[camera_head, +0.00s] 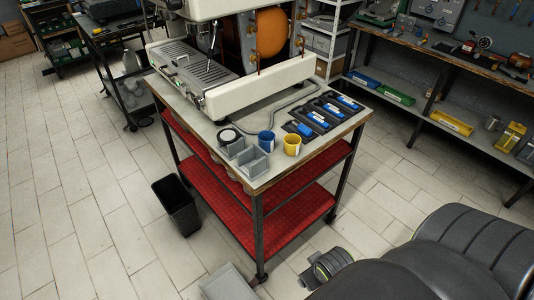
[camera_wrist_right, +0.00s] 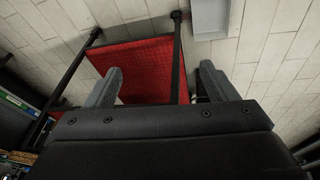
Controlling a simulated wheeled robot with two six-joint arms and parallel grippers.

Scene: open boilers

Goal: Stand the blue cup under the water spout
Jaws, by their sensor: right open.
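The blue cup (camera_head: 266,140) stands upright near the front edge of the cart top (camera_head: 263,183), between grey bins and a yellow cup (camera_head: 292,145). The white machine (camera_head: 262,87) stands behind it, with a slotted drip tray (camera_head: 190,66). A thin metal spout (camera_head: 213,38) hangs over that tray; I cannot tell if it is the water spout. My right gripper (camera_wrist_right: 160,84) is open and empty in the right wrist view, with the cart's red shelf (camera_wrist_right: 137,65) beyond its fingers. The cups are not in that view. My left gripper is not in view.
A black organiser with blue-handled tools (camera_head: 322,116) lies to the right. A black bin (camera_head: 177,205) stands on the floor beside the cart. A workbench (camera_head: 440,60) lines the right.

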